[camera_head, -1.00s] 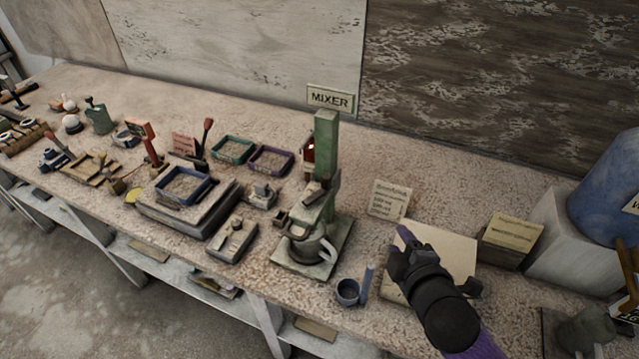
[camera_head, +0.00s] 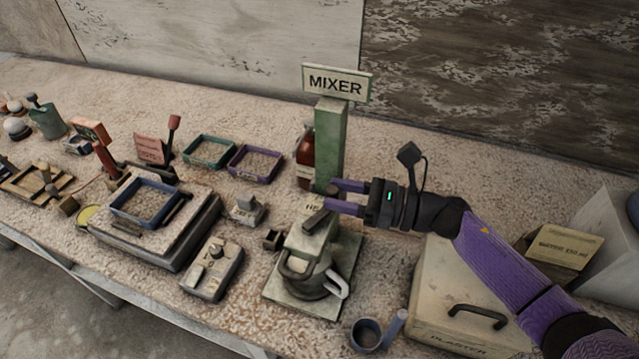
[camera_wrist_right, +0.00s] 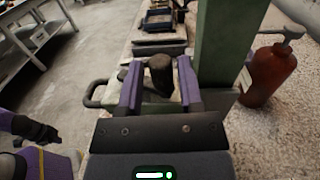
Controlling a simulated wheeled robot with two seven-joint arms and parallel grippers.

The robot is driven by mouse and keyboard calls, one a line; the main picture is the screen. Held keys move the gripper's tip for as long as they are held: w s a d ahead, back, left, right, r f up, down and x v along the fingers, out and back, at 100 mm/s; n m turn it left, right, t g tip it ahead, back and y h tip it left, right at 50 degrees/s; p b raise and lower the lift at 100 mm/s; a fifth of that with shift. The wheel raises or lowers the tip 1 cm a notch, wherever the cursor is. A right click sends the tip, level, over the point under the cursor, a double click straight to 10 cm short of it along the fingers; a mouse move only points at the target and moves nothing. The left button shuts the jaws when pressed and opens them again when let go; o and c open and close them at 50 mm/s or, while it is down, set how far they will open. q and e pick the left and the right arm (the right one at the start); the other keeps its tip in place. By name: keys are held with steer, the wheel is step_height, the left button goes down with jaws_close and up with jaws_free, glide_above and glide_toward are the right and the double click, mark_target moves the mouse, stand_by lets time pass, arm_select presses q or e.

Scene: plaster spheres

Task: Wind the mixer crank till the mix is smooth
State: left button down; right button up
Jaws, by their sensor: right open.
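The green mixer, with its column (camera_head: 329,150) and MIXER sign (camera_head: 336,83), stands on the bench. Its crank (camera_head: 316,220) is a dark bar on the mixer head. A pitcher-like bowl (camera_head: 308,284) with a pale handle sits under the head; the mix inside is hidden. My right gripper (camera_head: 345,195) reaches in from the right at the crank. In the right wrist view its open purple fingers stand either side of the dark upright crank knob (camera_wrist_right: 160,72), apparently not clamped. A dark and purple part, apparently my left arm and gripper (camera_wrist_right: 32,130), shows at that view's left edge.
A red-brown bottle (camera_head: 305,155) stands close behind the mixer column. A blue cup (camera_head: 366,333) and a plaster box (camera_head: 465,290) lie to the right. A scale with a blue tray (camera_head: 147,203) and a control box (camera_head: 212,268) are left.

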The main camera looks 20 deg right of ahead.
steer(key=x, duration=0.2)
steer(key=shift+w+a, duration=0.2)
steer(key=shift+a, duration=0.15)
arm_select(q)
steer(key=shift+w+d+r, duration=0.2)
steer(key=shift+w+d, duration=0.1)
steer(key=shift+w, duration=0.25)
arm_select(e)
steer(key=shift+w+a, duration=0.15)
steer(key=shift+a, duration=0.1)
jaws_close()
steer(key=shift+f+b, duration=0.15)
steer(key=shift+b, duration=0.15)
steer(key=b, duration=0.1)
steer(key=n+g+b, duration=0.1)
steer(key=shift+w+a+f+g+y+b, duration=0.2)
steer(key=shift+g+y+b, duration=0.1)
steer(key=shift+y, duration=0.1)
steer(key=shift+r+n, duration=0.2)
steer(key=shift+n, duration=0.1)
arm_select(q)
steer(key=f, duration=0.3)
steer(key=shift+s+a+f, duration=0.1)
steer(key=shift+s+a, duration=0.1)
steer(key=shift+a, duration=0.15)
arm_select(e)
steer(key=shift+r, duration=0.15)
jaws_free()
